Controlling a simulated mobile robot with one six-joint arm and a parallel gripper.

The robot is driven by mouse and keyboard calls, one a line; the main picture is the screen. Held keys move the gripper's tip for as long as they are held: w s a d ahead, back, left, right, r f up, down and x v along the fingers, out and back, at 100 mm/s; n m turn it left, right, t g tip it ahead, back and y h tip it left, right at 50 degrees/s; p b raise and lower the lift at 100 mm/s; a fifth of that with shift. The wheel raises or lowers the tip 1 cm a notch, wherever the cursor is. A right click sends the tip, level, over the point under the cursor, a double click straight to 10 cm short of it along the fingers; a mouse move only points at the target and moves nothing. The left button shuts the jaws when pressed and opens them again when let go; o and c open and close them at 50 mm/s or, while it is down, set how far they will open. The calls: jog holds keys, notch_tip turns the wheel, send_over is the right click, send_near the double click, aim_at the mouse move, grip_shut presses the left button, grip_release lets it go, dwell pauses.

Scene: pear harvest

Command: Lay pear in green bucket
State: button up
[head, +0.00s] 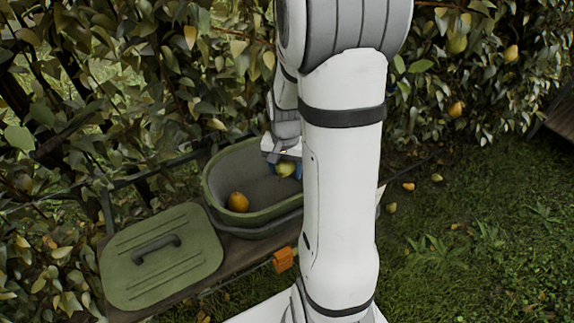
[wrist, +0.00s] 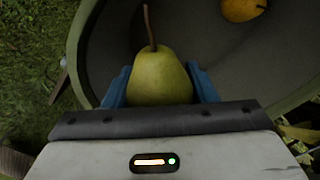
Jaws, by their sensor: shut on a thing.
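My gripper (wrist: 160,88) is shut on a green pear (wrist: 159,76), with a blue finger on each side of it and its brown stem pointing up in the wrist view. In the head view the held pear (head: 285,169) shows at the right part of the green bucket (head: 211,184), over its inside; I cannot tell if it touches the bucket's floor. A yellow-orange pear (head: 238,202) lies in the bucket near its front left; it also shows in the wrist view (wrist: 243,8). My arm hides the bucket's right end in the head view.
A green lid (head: 160,262) with a dark handle lies left of the bucket on a wooden bench (head: 245,246). An orange object (head: 284,259) is at the front edge. Leafy foliage (head: 150,80) with pears stands behind. Open grass (head: 480,250) with fallen fruit lies at right.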

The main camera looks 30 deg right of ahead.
aim_at(286, 198)
jog(key=shift+f+b, duration=4.9)
jog(key=shift+f, duration=1.7)
jog(key=shift+f, duration=0.25)
jog(key=o, duration=1.1)
notch_tip(286, 198, up, 8)
jog(key=shift+f, duration=0.1)
jog(key=s+a+r+n+t+p, duration=0.1)
jog(key=s+a+r+n+p, duration=0.1)
jog(key=s+a+r, duration=0.2)
jog(key=s+a+r+n+p, duration=0.2)
jog(key=s+a+r+n, duration=0.1)
jog(key=r, duration=0.4)
jog(key=s+a+r+n+t+p, duration=0.1)
jog(key=s+a+r+n+p, duration=0.1)
jog(key=s+a+r+n, duration=0.1)
jog(key=shift+s+a+r+t, duration=0.15)
jog(key=shift+s+a+r, duration=0.25)
jog(key=shift+s+r, duration=0.25)
jog(key=shift+s+a+r+t, duration=0.15)
jog(key=shift+s+a+r, duration=0.25)
jog(key=shift+s+r, duration=0.25)
